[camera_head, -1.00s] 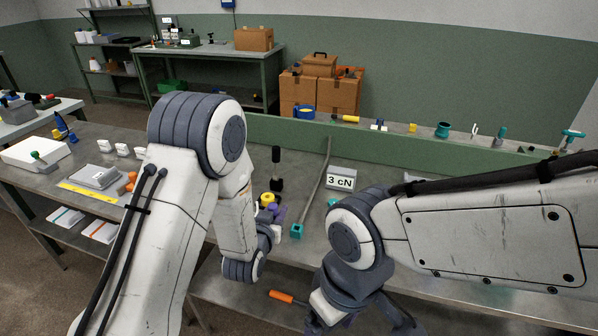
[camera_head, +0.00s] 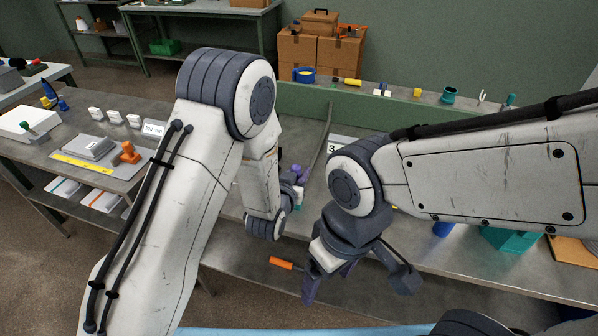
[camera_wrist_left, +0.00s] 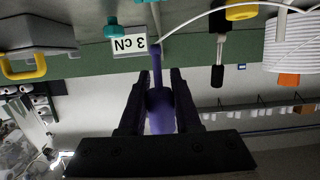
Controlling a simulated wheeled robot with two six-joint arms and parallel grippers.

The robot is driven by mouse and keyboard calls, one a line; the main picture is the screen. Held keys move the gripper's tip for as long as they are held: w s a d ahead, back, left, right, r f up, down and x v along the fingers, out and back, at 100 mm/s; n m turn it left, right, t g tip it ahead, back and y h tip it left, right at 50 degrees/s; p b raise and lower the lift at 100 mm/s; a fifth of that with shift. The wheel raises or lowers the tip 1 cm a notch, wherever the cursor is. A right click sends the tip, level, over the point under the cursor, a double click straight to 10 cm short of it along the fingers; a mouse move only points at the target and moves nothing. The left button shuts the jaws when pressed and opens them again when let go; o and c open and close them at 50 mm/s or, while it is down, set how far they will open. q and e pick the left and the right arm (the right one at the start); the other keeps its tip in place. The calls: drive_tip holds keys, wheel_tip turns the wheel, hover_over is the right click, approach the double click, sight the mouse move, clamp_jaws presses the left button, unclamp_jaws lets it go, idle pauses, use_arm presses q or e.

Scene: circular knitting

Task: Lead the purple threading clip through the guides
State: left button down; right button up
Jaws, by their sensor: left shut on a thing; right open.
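The purple threading clip (camera_wrist_left: 159,108) is held between the fingers of my left gripper (camera_wrist_left: 157,82), with its narrow end sticking out past the fingertips. A white thread (camera_wrist_left: 200,14) curves away from near that end. In the head view the purple clip (camera_head: 298,170) shows beside my left gripper (camera_head: 292,184), close to a tall grey rod (camera_head: 321,145). My left arm hides part of that area. My right gripper (camera_head: 358,280) is open and empty, low over the front of the bench. I cannot make out the guide openings clearly.
A yellow ring (camera_wrist_left: 240,12), a black-handled post (camera_wrist_left: 218,62) and a white ribbed spool (camera_wrist_left: 290,45) are at the right of the wrist view. An orange-handled tool (camera_head: 281,263) lies below.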

use_arm(q)
drive_tip(key=shift+f+b, duration=0.5)
drive_tip(key=shift+f, duration=0.3)
drive_tip(key=shift+f+b, duration=0.25)
drive_tip(key=shift+b, duration=0.2)
drive_tip(key=shift+f+b, duration=0.4)
drive_tip(key=shift+b, duration=0.1)
drive_tip(key=shift+f, duration=0.1)
idle(0.3)
drive_tip(key=shift+f+b, duration=0.55)
drive_tip(key=shift+b, duration=0.15)
drive_tip(key=shift+f, duration=0.1)
drive_tip(key=shift+f+b, duration=0.45)
drive_tip(key=shift+b, duration=0.15)
drive_tip(key=shift+f, duration=0.15)
drive_tip(key=shift+f+b, duration=0.5)
drive_tip(key=shift+b, duration=0.25)
